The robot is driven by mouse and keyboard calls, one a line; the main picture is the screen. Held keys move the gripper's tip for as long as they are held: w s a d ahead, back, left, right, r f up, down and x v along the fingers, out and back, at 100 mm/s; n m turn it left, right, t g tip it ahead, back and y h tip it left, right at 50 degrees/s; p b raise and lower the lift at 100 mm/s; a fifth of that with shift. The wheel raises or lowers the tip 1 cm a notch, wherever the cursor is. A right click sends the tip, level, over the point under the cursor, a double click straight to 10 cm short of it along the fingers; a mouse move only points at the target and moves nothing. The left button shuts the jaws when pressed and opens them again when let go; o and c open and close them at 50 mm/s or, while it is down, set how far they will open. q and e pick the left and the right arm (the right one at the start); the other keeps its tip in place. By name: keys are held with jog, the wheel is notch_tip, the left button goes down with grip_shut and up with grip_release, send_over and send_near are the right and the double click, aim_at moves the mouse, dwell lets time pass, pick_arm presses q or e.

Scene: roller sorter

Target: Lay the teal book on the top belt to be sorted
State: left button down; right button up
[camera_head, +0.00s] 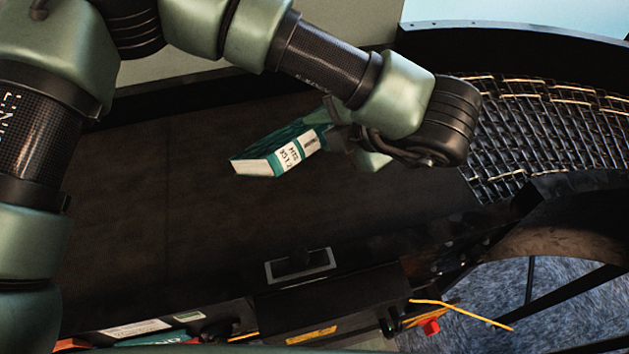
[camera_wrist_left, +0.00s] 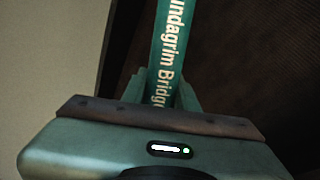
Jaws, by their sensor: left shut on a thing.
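The teal book (camera_head: 283,151) has a white label on its spine end and pale page edges. My left gripper (camera_head: 333,134) is shut on it and holds it over the dark top belt (camera_head: 190,175). The book is tilted in the head view; I cannot tell whether it touches the belt. In the left wrist view the book's teal spine (camera_wrist_left: 168,50) with white lettering stands between the fingers (camera_wrist_left: 160,92). The fingertips are partly hidden by the wrist and the book. My right gripper is not in view.
A curved roller section (camera_head: 550,135) joins the belt at the right. A dark rail (camera_head: 510,45) runs behind it. A box with a red button (camera_head: 430,326) and yellow wires sits at the front edge. The belt left of the book is clear.

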pick_arm(q)
notch_tip(320, 180, down, 3)
jog(key=shift+r, duration=0.2)
notch_tip(320, 180, down, 2)
jog(key=b, duration=0.3)
jog(key=shift+f+b, duration=0.25)
jog(key=shift+b, duration=0.15)
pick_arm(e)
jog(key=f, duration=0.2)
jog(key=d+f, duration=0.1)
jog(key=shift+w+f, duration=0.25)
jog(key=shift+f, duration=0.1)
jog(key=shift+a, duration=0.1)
pick_arm(q)
jog(key=c, duration=1.3)
grip_release()
jog(key=shift+o, duration=0.2)
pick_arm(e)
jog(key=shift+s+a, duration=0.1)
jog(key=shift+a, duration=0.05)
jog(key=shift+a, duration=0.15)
pick_arm(q)
jog(key=shift+s, duration=0.1)
